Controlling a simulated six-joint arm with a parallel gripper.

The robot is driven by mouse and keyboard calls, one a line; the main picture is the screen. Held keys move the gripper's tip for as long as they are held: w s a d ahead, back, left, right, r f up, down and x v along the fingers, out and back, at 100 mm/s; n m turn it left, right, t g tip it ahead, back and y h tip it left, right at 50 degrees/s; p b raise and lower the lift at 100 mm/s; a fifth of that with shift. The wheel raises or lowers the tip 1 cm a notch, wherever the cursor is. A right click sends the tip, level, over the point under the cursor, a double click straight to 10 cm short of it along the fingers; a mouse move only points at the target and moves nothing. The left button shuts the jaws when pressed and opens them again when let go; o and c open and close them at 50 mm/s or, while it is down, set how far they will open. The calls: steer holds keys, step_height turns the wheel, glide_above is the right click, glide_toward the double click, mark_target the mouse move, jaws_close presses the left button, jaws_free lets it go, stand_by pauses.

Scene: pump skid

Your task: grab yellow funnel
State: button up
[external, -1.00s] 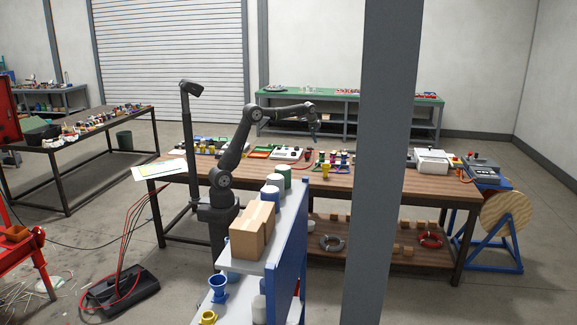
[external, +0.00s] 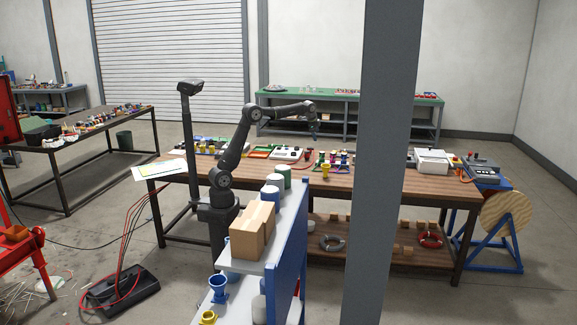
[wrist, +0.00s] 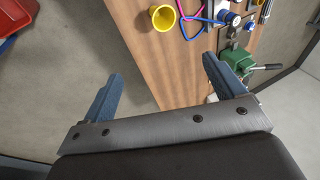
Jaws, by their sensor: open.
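In the wrist view a yellow round hollow piece (wrist: 163,18), funnel- or cup-like, is on the wooden table near its edge, ahead of my gripper (wrist: 160,88). My gripper is open and empty, its two blue fingers wide apart and not touching the piece. In the external view my gripper (external: 313,129) hangs above the wooden table. A yellow funnel (external: 208,317) also shows at the bottom edge, on the near shelf. I cannot match the wrist-view piece surely to a yellow item on the table.
Pink and blue looped items (wrist: 200,17) lie beside the yellow piece; a green vise-like tool (wrist: 235,65) is to the right. The near shelf bears a cardboard box (external: 252,230) and a blue funnel (external: 218,287). A grey pillar (external: 382,160) hides part of the table.

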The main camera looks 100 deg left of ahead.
steer(key=n, duration=1.1)
glide_toward(325, 165)
steer(key=x, duration=0.6)
steer(key=shift+s+d+f, duration=0.1)
steer(key=shift+f, duration=0.4)
steer(key=shift+w+x, duration=0.15)
steer(key=shift+x, duration=1.1)
steer(key=shift+w+x, duration=0.15)
steer(key=shift+x, duration=1.05)
steer(key=shift+d, duration=0.1)
steer(key=shift+c, duration=0.2)
steer(key=c, duration=1)
